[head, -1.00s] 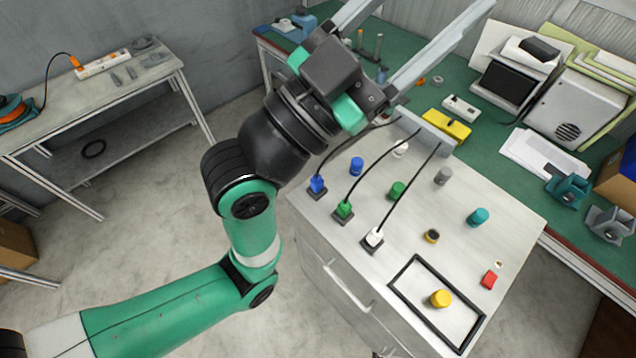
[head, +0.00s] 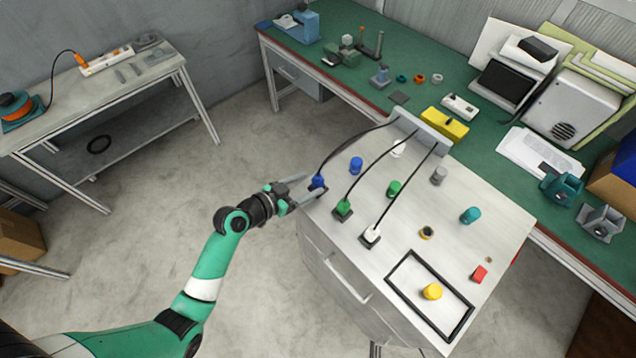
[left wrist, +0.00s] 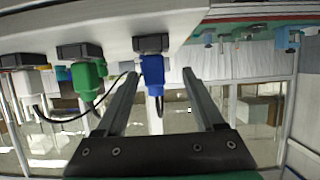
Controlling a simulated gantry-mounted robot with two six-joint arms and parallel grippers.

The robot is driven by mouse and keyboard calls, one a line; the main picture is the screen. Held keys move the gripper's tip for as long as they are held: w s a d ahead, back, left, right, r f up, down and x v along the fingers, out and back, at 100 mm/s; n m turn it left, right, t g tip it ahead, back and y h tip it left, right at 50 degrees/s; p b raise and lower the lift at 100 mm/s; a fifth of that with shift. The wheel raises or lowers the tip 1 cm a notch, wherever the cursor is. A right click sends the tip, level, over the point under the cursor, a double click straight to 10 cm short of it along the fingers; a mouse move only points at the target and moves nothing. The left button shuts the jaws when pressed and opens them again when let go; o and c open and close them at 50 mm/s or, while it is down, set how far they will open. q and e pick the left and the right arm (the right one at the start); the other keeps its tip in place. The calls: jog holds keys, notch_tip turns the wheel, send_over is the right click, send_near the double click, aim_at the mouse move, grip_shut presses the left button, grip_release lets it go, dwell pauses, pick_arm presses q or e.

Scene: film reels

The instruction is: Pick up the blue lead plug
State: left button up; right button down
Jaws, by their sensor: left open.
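The blue lead plug (head: 317,181) stands in a dark socket at the left edge of the white cabinet top, with a black lead running from it. In the left wrist view the blue lead plug (left wrist: 153,68) appears between the tips of my two fingers, nearer the left one. My left gripper (head: 308,190) is open and empty, its fingers reaching to either side of the plug from the left. It also fills the lower part of the left wrist view (left wrist: 160,75). I cannot tell whether a finger touches the plug. My right gripper is not in view.
The green lead plug (head: 343,207) and white lead plug (head: 371,235) stand beside it, their leads running to a grey block (head: 425,130). A separate blue knob (head: 356,164) and several other coloured knobs stand on the cabinet top (head: 400,265). Open floor lies left.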

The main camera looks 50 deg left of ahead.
aim_at(324, 180)
pick_arm(q)
jog(key=shift+x, duration=0.95)
jog(key=x, duration=0.1)
jog(key=b+x, duration=0.1)
jog(key=x, duration=0.2)
jog(key=shift+w+d+f, duration=0.2)
jog(key=shift+d+f, duration=0.2)
jog(key=shift+w, duration=0.25)
grip_shut()
